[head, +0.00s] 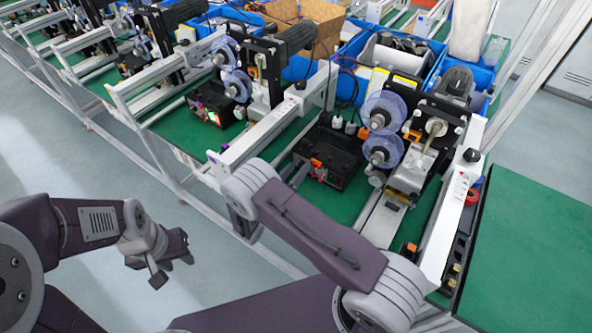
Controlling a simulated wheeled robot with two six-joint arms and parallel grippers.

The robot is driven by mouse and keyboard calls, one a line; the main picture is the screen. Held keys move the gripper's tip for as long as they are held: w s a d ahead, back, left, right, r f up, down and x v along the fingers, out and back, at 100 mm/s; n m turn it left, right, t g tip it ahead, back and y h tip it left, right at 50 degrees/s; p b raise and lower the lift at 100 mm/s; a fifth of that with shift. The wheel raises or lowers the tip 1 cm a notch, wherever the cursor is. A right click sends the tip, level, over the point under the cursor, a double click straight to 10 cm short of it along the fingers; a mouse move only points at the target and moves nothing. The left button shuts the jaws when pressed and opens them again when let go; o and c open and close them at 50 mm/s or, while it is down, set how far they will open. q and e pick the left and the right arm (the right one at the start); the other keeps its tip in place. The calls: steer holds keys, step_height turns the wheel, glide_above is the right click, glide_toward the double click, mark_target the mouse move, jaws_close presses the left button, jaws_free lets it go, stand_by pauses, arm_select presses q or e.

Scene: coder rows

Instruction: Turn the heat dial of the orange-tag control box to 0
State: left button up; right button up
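A black control box (328,157) with an orange tag (317,163) on its front left stands on the green bench top, left of a machine with blue-tinted discs. Its heat dial is too small to make out. My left gripper (173,268) is over the floor at the lower left, well away from the box, its fingers apart and empty. My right arm reaches up from the bottom, its wrist left of and in front of the box. My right gripper is mostly hidden behind this wrist; a dark grey piece (299,173) beside the box may be part of it.
Another black control box (211,104) with lit red and green spots stands farther left by a similar machine. White rails (265,130) separate the stations. Blue bins (410,60) and a cardboard box (308,27) are behind. A bare green surface (535,250) lies at the right.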

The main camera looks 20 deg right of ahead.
steer(key=b+v, duration=0.1)
steer(key=v, duration=0.7)
steer(key=shift+a+f, duration=0.1)
steer(key=shift+a, duration=0.1)
steer(key=shift+s+a, duration=0.2)
steer(key=shift+s, duration=0.1)
